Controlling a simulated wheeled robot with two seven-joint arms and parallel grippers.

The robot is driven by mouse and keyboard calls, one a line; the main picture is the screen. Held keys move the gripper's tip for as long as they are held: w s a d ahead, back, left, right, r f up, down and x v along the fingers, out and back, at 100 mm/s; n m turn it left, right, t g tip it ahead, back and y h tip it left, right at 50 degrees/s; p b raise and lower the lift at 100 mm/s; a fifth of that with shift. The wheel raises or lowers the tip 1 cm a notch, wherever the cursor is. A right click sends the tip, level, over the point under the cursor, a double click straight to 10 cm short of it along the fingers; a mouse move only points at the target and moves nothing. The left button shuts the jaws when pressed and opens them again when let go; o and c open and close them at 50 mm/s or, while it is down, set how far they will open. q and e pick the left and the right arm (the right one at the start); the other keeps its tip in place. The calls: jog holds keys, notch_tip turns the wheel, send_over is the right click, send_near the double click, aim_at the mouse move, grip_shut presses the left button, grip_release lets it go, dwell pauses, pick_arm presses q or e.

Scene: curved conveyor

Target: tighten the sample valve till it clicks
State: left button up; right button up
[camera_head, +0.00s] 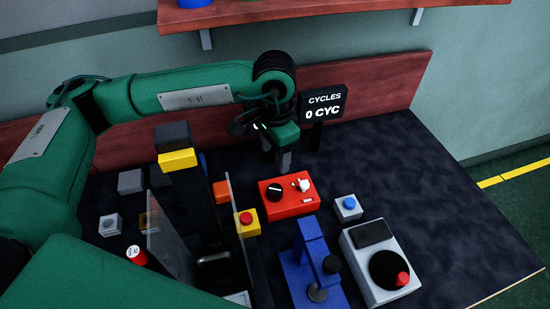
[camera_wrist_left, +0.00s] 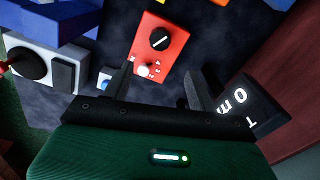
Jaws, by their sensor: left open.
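No part is legibly marked as the sample valve, so I cannot tell for sure which one it is. A red box (camera_head: 290,196) has a black knob with a white line (camera_head: 274,191) and a small white handle (camera_head: 302,185) on top. In the left wrist view the red box (camera_wrist_left: 168,58) lies beyond the fingers, with its black knob (camera_wrist_left: 160,38) and white handle (camera_wrist_left: 144,70). My left gripper (camera_head: 284,165) is above and behind the box, apart from it. Its fingers (camera_wrist_left: 160,88) are spread and empty. My right gripper is not in view.
A blue press-like stand (camera_head: 312,262) and a grey box with a black dial (camera_head: 372,262) stand nearer. A blue button box (camera_head: 348,208) is to the right. A CYCLES display (camera_head: 323,105) reads 0 behind. A clear panel and yellow-topped post (camera_head: 178,160) stand left. The table's right side is bare.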

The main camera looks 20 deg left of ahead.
aim_at(275, 190)
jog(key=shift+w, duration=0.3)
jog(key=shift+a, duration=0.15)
pick_arm(q)
notch_tip(275, 190, down, 13)
jog(key=m+p, duration=0.7)
jog(key=m, duration=0.8)
jog(key=m+p, duration=0.7)
jog(key=m, duration=0.8)
jog(key=shift+s+f, duration=0.15)
jog(key=shift+f, duration=0.05)
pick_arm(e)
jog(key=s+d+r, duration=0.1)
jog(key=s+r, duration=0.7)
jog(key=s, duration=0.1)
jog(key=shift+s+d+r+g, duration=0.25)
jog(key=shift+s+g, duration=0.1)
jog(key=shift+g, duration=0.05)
